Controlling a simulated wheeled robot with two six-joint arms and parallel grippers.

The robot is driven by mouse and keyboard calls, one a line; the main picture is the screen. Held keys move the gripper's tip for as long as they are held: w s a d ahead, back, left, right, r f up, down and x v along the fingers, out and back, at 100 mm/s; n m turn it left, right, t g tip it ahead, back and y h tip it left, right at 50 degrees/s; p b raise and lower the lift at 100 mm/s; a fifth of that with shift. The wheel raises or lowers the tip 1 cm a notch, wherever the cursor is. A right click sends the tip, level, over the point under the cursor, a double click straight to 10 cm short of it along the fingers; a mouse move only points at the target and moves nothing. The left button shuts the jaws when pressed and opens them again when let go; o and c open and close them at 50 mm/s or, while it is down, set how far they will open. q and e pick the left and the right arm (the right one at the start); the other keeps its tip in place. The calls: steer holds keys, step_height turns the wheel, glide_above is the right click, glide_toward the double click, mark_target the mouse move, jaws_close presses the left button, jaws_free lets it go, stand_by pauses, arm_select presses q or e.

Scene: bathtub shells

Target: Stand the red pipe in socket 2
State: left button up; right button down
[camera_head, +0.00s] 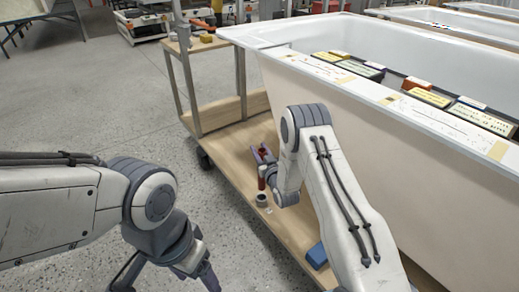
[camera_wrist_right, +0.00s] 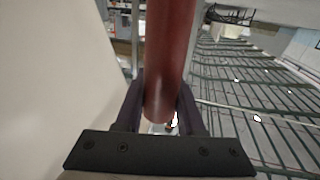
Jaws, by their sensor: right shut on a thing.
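The red pipe (camera_head: 262,183) is upright in my right gripper (camera_head: 262,158), over the wooden cart deck. In the right wrist view the red pipe (camera_wrist_right: 170,55) runs between the two dark fingers of my right gripper (camera_wrist_right: 160,100), which are shut on it. A grey round socket (camera_head: 261,200) stands on the deck right at the pipe's lower end. I cannot tell whether the pipe is inside it or just above it, and its number is not readable. My left gripper (camera_head: 165,284) is low at the front, fingers spread apart, empty, partly cut off by the frame edge.
A white bathtub shell (camera_head: 360,125) stands along the right of the deck (camera_head: 235,150), with several boxes on its rim. A blue block (camera_head: 317,256) lies on the deck near its front. Cart posts (camera_head: 241,75) rise behind. The grey floor at left is open.

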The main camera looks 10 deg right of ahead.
steer(key=shift+f+b, duration=1.45)
steer(key=shift+f, duration=0.7)
steer(key=shift+f+b, duration=1.75)
steer(key=shift+f, duration=0.6)
steer(key=shift+c, duration=2.2)
jaws_free()
steer(key=s+d+p, duration=0.1)
steer(key=s+p, duration=0.3)
steer(key=s, duration=0.6)
steer(key=shift+s+d, duration=0.15)
steer(key=shift+s, duration=0.05)
